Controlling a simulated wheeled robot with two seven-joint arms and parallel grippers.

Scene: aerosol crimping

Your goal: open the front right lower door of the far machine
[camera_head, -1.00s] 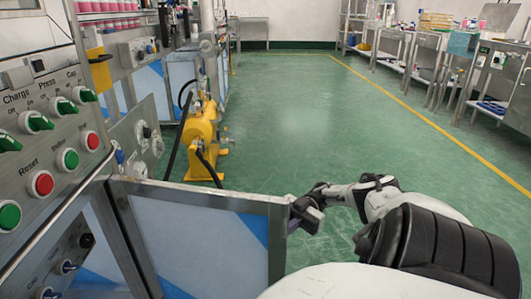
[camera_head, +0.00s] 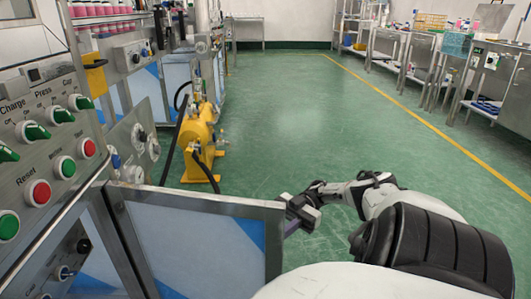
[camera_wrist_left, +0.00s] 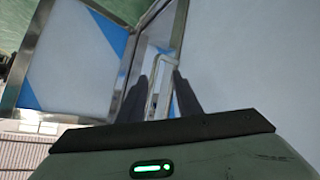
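The lower door (camera_head: 195,245), a metal frame around a pale panel with a blue corner, stands swung out from the machine. Its near face shows no handle. My left gripper (camera_head: 300,213) is at the door's free right edge, partly behind it. Exact finger contact is blurred. The pale door face (camera_wrist_left: 245,55) fills the right of that view. My right gripper is not in view.
A control panel (camera_head: 48,150) with green and red buttons stands at the left, close to the door. A yellow unit (camera_head: 200,140) with hoses stands on the floor beyond. Benches (camera_head: 430,65) line the right. The green floor (camera_head: 300,120) between is clear.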

